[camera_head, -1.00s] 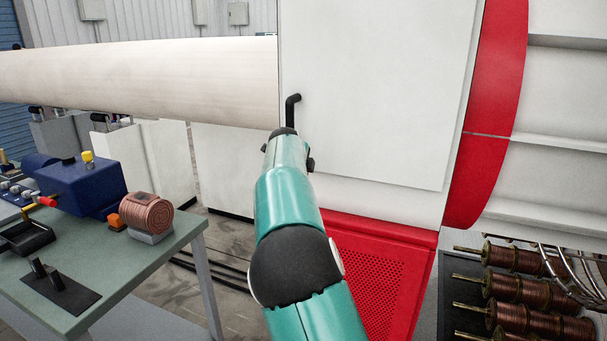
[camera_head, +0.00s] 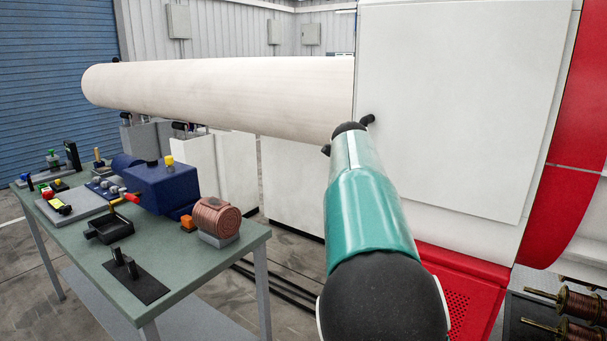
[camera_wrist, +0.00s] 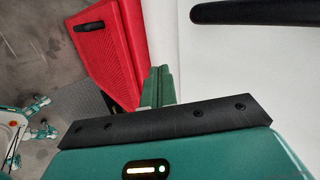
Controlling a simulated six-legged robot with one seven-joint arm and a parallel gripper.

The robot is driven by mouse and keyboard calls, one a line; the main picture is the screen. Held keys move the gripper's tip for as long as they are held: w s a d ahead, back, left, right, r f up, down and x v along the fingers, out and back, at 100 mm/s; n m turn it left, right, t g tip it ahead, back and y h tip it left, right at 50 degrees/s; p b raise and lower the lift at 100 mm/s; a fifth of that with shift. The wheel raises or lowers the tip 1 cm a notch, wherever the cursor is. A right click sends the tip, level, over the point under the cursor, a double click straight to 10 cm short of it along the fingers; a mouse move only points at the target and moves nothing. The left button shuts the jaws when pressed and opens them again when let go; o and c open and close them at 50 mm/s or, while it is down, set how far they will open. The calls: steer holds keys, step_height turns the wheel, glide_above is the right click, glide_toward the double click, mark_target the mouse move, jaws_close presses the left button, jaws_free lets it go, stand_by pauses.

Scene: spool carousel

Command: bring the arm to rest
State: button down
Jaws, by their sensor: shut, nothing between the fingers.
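My arm (camera_head: 370,215), teal with black joints, reaches forward from the bottom of the head view toward the white machine cabinet (camera_head: 450,110). Its far end hides my gripper in that view. In the wrist view my gripper (camera_wrist: 158,86) shows as green fingers beyond a black bolted plate. The fingers are shut with nothing between them. They stand in front of the white panel and beside the red perforated panel (camera_wrist: 104,45). A black handle (camera_wrist: 255,12) lies apart from them, at the top right.
A green-topped table (camera_head: 180,262) at left holds a blue device (camera_head: 165,187), a copper coil (camera_head: 215,216) and small tools. A long pale cylinder (camera_head: 220,95) juts left from the cabinet. Copper spools (camera_head: 582,305) sit low at right. Grey floor shows between table and cabinet.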

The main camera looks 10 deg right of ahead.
steer(key=s+f+n+g+y, duration=0.1)
steer(key=s+n+y, duration=0.1)
steer(key=s+n, duration=0.5)
steer(key=s+f+n+y, duration=0.2)
steer(key=s, duration=0.9)
steer(key=s+a+f+n, duration=0.3)
steer(key=s+n, duration=0.2)
steer(key=s, duration=0.3)
steer(key=s+a+f+n, duration=0.3)
steer(key=s+n, duration=0.2)
steer(key=s, duration=0.4)
steer(key=s+a+f+n+y, duration=0.1)
steer(key=s+a+f+n, duration=0.2)
steer(key=s, duration=0.5)
steer(key=shift+s+f+n+g, duration=0.2)
steer(key=shift+f+n+g, duration=0.25)
steer(key=shift+n, duration=0.75)
